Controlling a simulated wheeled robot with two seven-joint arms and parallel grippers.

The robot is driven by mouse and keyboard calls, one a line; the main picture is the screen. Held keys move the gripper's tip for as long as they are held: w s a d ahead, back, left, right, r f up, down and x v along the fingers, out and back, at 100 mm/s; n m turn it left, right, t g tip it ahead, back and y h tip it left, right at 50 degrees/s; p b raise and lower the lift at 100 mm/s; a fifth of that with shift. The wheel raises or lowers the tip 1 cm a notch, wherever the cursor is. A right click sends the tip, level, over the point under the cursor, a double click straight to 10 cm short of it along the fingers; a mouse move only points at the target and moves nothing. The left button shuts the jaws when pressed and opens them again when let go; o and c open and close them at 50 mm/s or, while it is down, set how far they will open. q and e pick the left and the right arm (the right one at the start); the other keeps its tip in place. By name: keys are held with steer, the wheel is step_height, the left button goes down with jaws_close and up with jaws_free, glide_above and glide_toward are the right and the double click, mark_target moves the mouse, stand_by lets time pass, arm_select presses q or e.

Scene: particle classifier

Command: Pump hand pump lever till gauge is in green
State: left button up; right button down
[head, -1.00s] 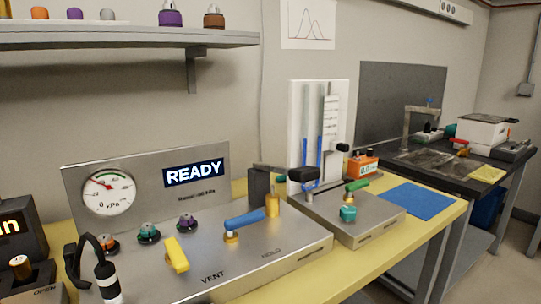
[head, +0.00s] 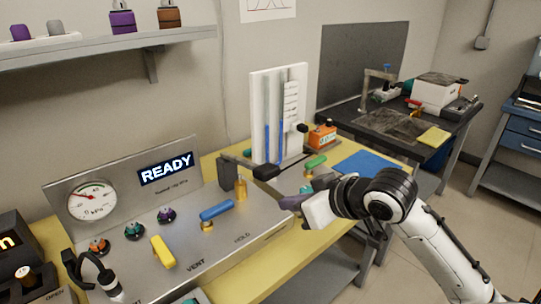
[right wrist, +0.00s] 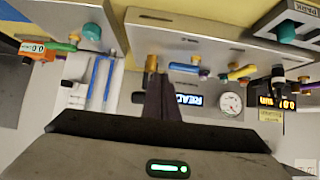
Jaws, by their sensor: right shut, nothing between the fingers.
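The round pressure gauge (head: 92,199) is on the upright steel panel (head: 150,175), left of a READY display (head: 165,168). Its needle points to the upper left; its exact reading is too small to tell. The pump lever with a black grip (head: 266,172) sticks out to the right from a dark block at the unit's back right. My right gripper (head: 290,203) is shut and empty, just right of and below the grip, apparently apart from it. In the right wrist view, upside down, its dark fingers (right wrist: 162,98) are together. My left gripper is not in view.
The steel unit top has a yellow lever (head: 163,252), a blue lever (head: 216,210) and several coloured knobs. A white manometer board (head: 278,115) stands behind the pump lever. A blue mat (head: 365,165) lies on the yellow bench. A shelf (head: 110,45) hangs above.

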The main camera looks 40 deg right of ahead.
step_height(320, 180, up, 13)
steer(key=w+d+t, duration=0.1)
steer(key=d+t, duration=0.1)
steer(key=shift+p, duration=0.3)
steer(key=shift+w, duration=0.2)
steer(key=p, duration=0.1)
glide_above(271, 170)
steer(key=w, duration=0.1)
step_height(271, 170, down, 4)
steer(key=shift+a+f, duration=0.1)
steer(key=f, duration=0.2)
steer(key=shift+s+f, duration=0.25)
steer(key=shift+f, duration=0.05)
steer(key=shift+s+f, duration=0.2)
steer(key=shift+f, duration=0.5)
